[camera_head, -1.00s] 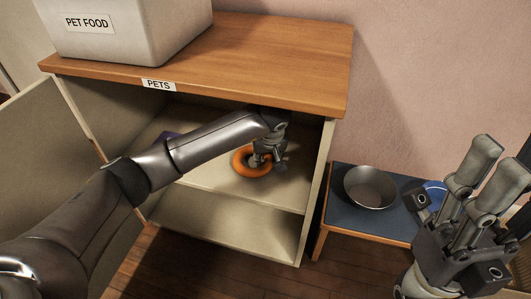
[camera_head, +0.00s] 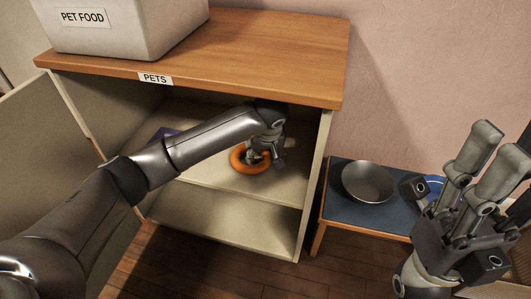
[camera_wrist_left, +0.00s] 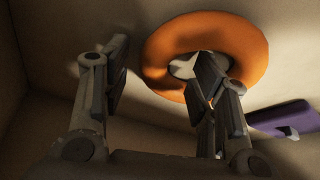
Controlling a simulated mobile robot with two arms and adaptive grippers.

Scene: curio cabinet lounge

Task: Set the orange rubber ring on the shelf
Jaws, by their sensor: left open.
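The orange rubber ring (camera_head: 238,164) lies on the upper shelf (camera_head: 210,177) inside the open cabinet, toward its right side. My left gripper (camera_head: 266,158) is over the ring's right part, with its fingers apart. In the left wrist view the ring (camera_wrist_left: 250,50) appears beyond the fingers. One finger of the left gripper (camera_wrist_left: 160,80) overlaps the ring's hole and near rim, and the other is clear to the left. Whether a finger touches the ring cannot be told. My right gripper (camera_head: 445,165) is open and empty at the right.
The cabinet (camera_head: 315,190) carries a PETS label (camera_head: 155,79); its door (camera_head: 50,140) stands open at left. A PET FOOD bin (camera_head: 150,25) is on top. A purple object (camera_wrist_left: 283,117) lies on the shelf. A metal bowl (camera_head: 368,181) and a blue item (camera_head: 434,186) are on a low table (camera_head: 340,208).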

